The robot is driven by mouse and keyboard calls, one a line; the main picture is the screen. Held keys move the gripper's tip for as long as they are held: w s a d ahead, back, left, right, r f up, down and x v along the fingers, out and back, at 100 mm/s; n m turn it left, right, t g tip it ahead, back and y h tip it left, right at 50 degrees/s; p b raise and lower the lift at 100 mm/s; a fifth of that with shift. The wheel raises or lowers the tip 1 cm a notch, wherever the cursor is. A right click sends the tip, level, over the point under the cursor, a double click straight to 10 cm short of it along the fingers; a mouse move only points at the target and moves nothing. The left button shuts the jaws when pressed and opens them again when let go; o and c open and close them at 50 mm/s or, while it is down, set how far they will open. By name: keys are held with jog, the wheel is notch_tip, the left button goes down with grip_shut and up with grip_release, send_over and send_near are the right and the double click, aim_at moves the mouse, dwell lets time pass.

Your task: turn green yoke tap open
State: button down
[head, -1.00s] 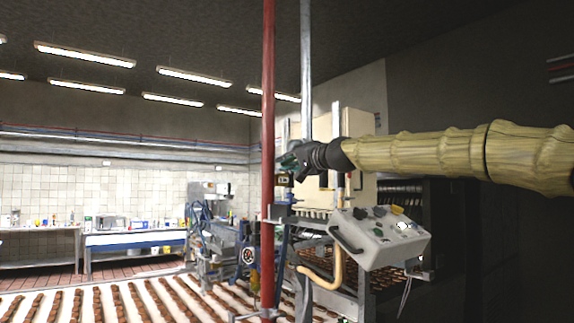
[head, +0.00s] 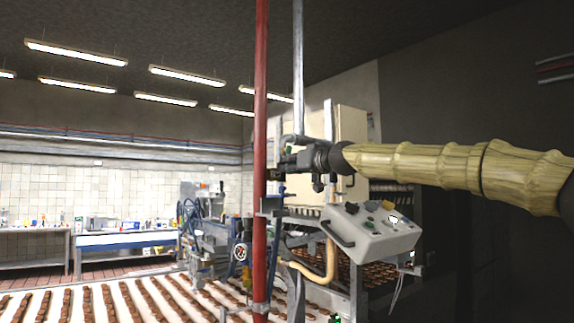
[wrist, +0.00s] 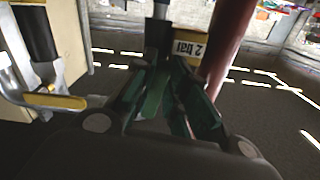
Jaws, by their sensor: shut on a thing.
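My gripper (head: 274,169) reaches in from the right at the end of my arm, close to the red upright pipe. In the wrist view my gripper (wrist: 170,88) is shut around the green yoke tap (wrist: 178,112). Dark green pieces lie close together between and along the fingers, so the tap's edges are hard to tell from the fingers. A pale label (wrist: 190,46) reading "2 bar", upside down, sits just beyond the fingertips. In the head view the tap is too small and hidden by my gripper to make out.
The red pipe (head: 260,120) stands just left of my gripper, and a grey pipe (head: 298,70) rises behind it. A sloping control box (head: 372,240) is below my arm. A conveyor with rows of brown bars (head: 120,300) runs at lower left. A cream cabinet (head: 352,125) stands behind.

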jog(key=shift+w+d+r+n, duration=0.25)
jog(key=shift+d+n, duration=0.2)
jog(key=shift+n, duration=0.45)
jog(key=c, duration=1.5)
grip_release()
jog(key=shift+o, duration=0.6)
jog(key=shift+f, duration=0.2)
jog(key=v, duration=1.2)
